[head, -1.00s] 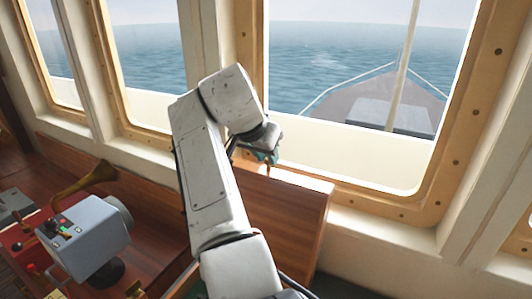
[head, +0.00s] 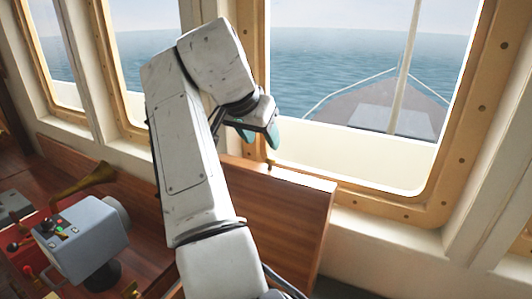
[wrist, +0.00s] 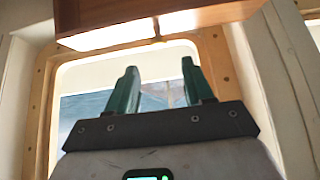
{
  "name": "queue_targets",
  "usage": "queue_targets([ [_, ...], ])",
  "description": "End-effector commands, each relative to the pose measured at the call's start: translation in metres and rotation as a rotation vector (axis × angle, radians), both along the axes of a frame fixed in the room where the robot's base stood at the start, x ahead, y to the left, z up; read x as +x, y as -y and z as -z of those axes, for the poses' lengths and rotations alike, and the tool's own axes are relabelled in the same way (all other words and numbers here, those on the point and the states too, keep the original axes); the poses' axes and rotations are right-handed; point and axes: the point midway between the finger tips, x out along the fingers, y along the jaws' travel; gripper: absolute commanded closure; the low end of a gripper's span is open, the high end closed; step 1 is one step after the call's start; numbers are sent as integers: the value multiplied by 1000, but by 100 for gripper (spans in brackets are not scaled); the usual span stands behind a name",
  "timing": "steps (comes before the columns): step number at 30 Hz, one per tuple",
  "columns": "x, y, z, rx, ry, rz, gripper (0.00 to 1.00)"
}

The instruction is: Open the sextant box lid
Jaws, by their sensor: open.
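A reddish-brown wooden panel (head: 290,215) stands upright below the front window, with a small brass fitting (head: 270,166) on its top edge. It looks like the sextant box lid standing raised, but the box body is not clearly visible and my arm covers the panel's left part. In the wrist view the panel (wrist: 200,22) crosses the top, with the brass fitting (wrist: 157,40) at its edge. My gripper (head: 260,136) is just above the brass fitting, apart from it. Its two green fingers (wrist: 159,66) are spread and empty.
The wood-framed window (head: 450,130) and cream wall are close behind the panel. Open air lies above the panel.

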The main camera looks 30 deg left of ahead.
Motion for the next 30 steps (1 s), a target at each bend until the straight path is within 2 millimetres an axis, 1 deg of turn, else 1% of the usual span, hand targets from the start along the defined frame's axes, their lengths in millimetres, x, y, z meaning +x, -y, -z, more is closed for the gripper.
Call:
queue_targets([
  [1,-6,-1,-6,2,3,-2,48],
  [4,-14,-1,-19,2,3,0,48],
  [9,-23,-1,-32,1,2,1,48],
  [15,-25,0,-35,0,0,1,48],
  [30,-25,-1,-35,-1,1,1,48],
])
